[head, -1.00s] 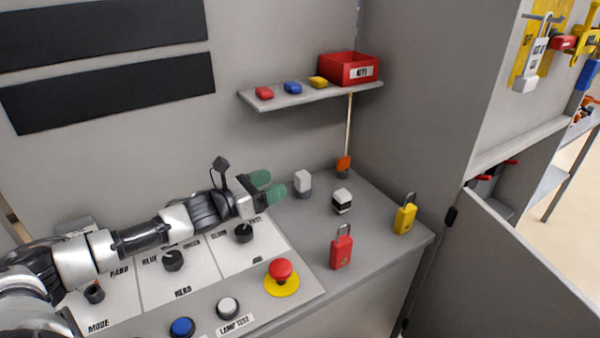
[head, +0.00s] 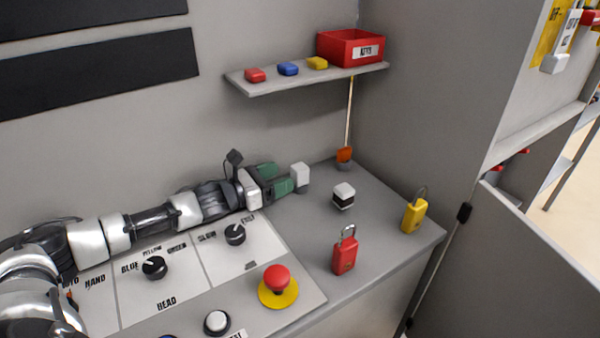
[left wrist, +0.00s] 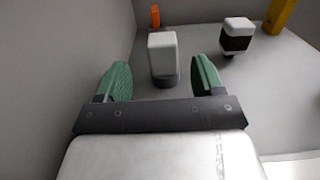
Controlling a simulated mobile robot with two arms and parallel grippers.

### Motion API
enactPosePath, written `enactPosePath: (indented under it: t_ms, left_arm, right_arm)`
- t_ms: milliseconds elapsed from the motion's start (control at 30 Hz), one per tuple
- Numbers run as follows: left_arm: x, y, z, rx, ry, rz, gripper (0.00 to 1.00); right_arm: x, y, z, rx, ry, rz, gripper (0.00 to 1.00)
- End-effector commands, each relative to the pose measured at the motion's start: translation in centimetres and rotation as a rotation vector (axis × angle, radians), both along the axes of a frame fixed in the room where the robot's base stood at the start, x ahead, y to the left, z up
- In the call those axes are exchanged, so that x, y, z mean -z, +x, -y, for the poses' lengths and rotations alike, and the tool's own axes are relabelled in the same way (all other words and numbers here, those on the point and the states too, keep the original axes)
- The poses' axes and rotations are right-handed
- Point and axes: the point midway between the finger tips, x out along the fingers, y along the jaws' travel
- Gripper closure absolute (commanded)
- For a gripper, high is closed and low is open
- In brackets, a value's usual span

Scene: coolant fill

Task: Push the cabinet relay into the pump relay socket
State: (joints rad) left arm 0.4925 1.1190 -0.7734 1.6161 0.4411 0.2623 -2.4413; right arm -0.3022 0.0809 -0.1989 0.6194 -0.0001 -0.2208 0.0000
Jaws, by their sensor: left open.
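A white block (head: 300,175) stands upright at the back of the grey worktop; the left wrist view shows it (left wrist: 162,52) on a dark grey base (left wrist: 166,82). A white cube with a black band (head: 343,195) stands to its right, also in the left wrist view (left wrist: 237,36). No readable label shows which of these is the cabinet relay or the pump relay socket. My left gripper (head: 281,177) is open and empty, its green fingers pointing at the white block. In the left wrist view the block is ahead, between the finger lines. My right gripper is out of view.
A red padlock (head: 345,252) and a yellow padlock (head: 415,212) stand on the worktop's right part. An orange item (head: 344,155) stands at the back. A control panel with knobs and a red button (head: 276,277) lies below my arm. A shelf (head: 300,84) hangs above.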

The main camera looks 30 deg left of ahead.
Motion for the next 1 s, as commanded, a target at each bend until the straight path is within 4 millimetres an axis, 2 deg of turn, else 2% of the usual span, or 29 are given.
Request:
enactPosePath:
  t_ms: [267, 433, 600, 900, 933, 1000]
  left_arm:
    - [-0.3, 1.4, 0.9, 0.000, 0.001, 0.001, 0.32]
    - [-1.0, 3.2, 2.3, 0.001, 0.000, 0.004, 0.32]
    - [-0.7, 4.8, 3.3, 0.001, 0.000, 0.001, 0.32]
    - [-0.6, 5.2, 3.5, 0.001, 0.002, 0.000, 0.32]
    - [-0.6, 5.2, 3.5, 0.000, 0.002, 0.000, 0.33]
    - [-0.6, 5.2, 3.5, 0.000, 0.002, 0.000, 0.44]
  right_arm:
    - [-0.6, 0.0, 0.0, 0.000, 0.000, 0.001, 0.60]
    - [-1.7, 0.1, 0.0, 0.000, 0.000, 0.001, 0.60]
    - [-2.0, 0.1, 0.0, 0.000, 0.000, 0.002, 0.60]
    - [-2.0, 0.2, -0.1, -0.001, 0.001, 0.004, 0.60]
    - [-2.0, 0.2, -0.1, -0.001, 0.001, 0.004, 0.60]
    - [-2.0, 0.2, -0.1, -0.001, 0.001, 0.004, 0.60]
